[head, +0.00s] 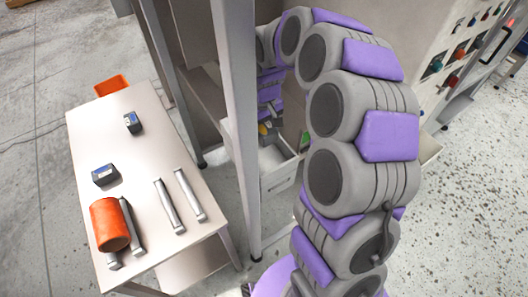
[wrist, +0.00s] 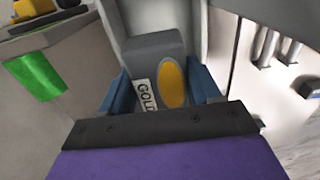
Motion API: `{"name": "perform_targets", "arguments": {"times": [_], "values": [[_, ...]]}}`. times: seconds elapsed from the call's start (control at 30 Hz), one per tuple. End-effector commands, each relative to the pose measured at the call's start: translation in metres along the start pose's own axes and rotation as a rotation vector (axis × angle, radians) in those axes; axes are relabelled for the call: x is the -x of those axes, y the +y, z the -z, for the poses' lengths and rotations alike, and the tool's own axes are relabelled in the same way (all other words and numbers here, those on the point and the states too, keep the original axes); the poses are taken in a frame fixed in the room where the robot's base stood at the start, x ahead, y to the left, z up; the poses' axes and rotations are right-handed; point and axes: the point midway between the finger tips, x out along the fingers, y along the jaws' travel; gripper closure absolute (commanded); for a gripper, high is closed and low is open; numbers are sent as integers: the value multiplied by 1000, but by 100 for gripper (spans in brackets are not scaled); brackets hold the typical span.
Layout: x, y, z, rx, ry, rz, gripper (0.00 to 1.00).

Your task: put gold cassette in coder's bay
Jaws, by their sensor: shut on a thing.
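The gold cassette (wrist: 152,52) is a dark grey block with a "GOLD" label and a yellow oval on its face. It sits between the blue fingertips of my gripper (wrist: 161,88) in the wrist view, and the jaws are shut on it. In the head view my gripper (head: 268,122) is small and partly hidden beyond the grey post, above a white open-topped bin (head: 279,178). Nothing readable marks the coder's bay, so I cannot tell which opening it is. Pale walls stand around the cassette in the wrist view.
A grey housing with a green label (wrist: 36,76) stands close left of my gripper. The white table (head: 150,145) at left holds an orange cylinder (head: 110,224), metal bars (head: 168,205) and two dark boxes (head: 104,174). A tall grey post (head: 236,110) stands beside my arm.

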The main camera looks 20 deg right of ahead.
Motion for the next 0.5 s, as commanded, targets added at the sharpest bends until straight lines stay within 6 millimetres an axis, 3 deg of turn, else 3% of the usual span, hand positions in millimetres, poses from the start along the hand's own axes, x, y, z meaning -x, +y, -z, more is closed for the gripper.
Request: {"name": "perform_targets", "arguments": {"times": [0.03, 0.2, 0.5], "values": [[-15, 0, -1, 0, -5, 2, 75], [-53, -1, -1, 0, -4, 1, 75], [-80, 0, 0, 1, 1, -1, 75]]}}
